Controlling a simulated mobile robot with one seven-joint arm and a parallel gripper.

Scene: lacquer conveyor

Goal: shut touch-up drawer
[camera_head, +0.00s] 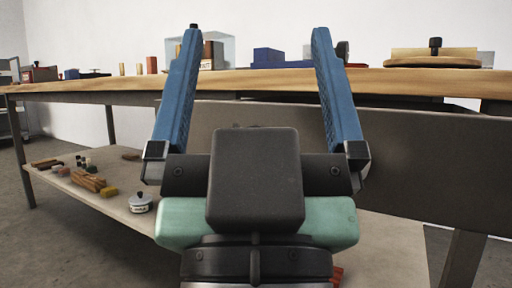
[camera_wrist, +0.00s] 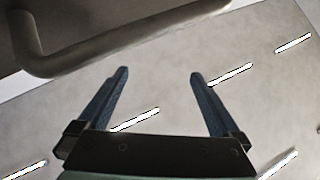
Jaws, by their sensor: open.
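A wide grey panel (camera_head: 430,150) hangs below the wooden bench top on the right in the head view. It looks like the front of the drawer, with a dark strip between its top edge and the bench. How far the drawer stands out is hard to tell. In the wrist view a thick dark bar handle (camera_wrist: 130,62) crosses the upper left, bent at its left end. My gripper (camera_head: 256,32) has its blue fingers spread and empty, and hides part of the panel. In the wrist view my fingertips (camera_wrist: 159,74) are apart, below the bar and not around it.
The wooden bench top (camera_head: 100,86) carries blocks, a clear box and a round wooden board (camera_head: 432,62). A lower shelf (camera_head: 120,195) holds brushes and a small white-and-dark tin (camera_head: 141,203). The floor at the left is clear.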

